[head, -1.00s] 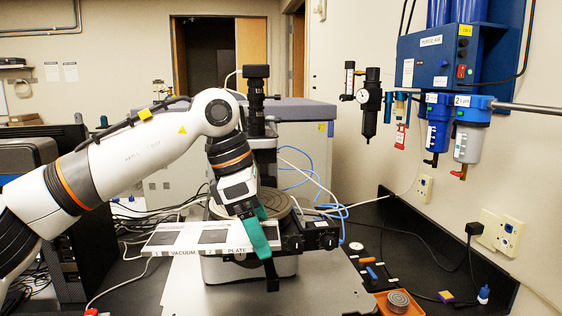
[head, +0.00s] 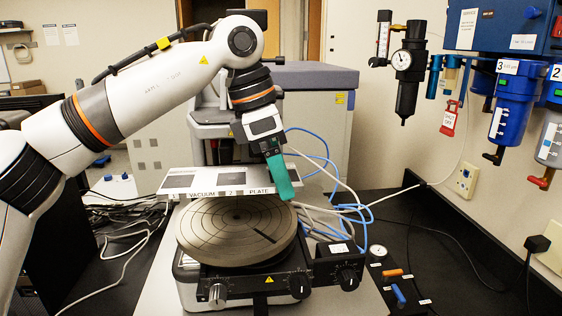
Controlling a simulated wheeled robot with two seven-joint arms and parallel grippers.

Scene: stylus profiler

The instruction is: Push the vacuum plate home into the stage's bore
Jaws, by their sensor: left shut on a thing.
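The white panel (head: 180,192) lettered "VACUUM 2 PLATE", with dark squares on its top, is at mid-picture, above and behind the round plate. My left gripper (head: 280,182) points down at its right end, teal finger pad in front, and is shut on it. The round, grey, ringed plate (head: 222,235) with a dark slot lies on the stage (head: 190,270), in front of the panel. I cannot make out a bore; the plate covers the stage's middle. My right gripper is out of view.
A black control box with knobs (head: 338,262) stands at the stage's right. Blue and white tubes (head: 350,215) run behind it. Small tools (head: 395,285) lie on the dark bench further right. Filter units (head: 505,100) hang on the right wall.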

